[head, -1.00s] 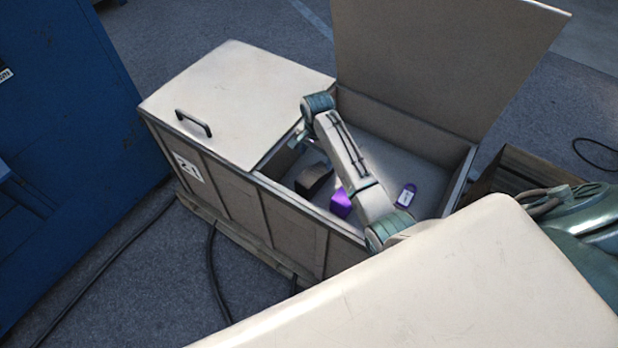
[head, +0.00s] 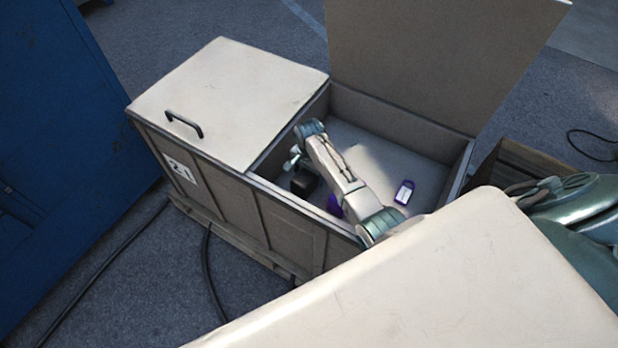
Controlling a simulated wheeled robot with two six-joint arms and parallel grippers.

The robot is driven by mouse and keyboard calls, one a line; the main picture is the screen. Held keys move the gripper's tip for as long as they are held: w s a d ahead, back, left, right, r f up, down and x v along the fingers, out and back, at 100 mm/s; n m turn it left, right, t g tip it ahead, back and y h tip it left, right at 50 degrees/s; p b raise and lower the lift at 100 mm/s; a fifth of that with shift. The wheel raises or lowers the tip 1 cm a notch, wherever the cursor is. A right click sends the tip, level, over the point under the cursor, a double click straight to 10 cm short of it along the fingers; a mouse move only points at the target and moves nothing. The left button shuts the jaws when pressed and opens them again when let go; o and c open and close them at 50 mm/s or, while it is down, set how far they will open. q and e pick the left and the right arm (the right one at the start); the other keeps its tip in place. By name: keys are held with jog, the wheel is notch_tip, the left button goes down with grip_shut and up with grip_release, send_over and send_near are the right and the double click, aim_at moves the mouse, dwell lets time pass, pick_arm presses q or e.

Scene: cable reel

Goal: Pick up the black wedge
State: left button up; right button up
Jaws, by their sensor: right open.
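The black wedge (head: 304,182) lies on the floor of the open right half of the crate (head: 262,228), near its front left corner. My right arm reaches down into this half from the right. My right gripper (head: 293,163) is open, just above and at the left of the wedge, close to the lidded half. It seems empty; I cannot tell whether a finger touches the wedge. Part of the wedge is hidden by my arm. My left gripper is not in view.
A purple object (head: 334,205) lies partly behind my forearm. A purple-and-white tag (head: 404,192) lies to its right. The left half's lid (head: 230,100) is shut; the right lid (head: 440,60) stands raised at the back. A blue cabinet (head: 70,130) stands at left.

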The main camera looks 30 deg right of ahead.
aim_at(309, 172)
jog(key=shift+f, duration=0.45)
jog(key=shift+c, duration=0.2)
jog(key=c, duration=1.4)
jog(key=shift+c, duration=0.2)
jog(key=shift+r, duration=0.1)
notch_tip(309, 172, up, 10)
jog(key=shift+w+r, duration=0.1)
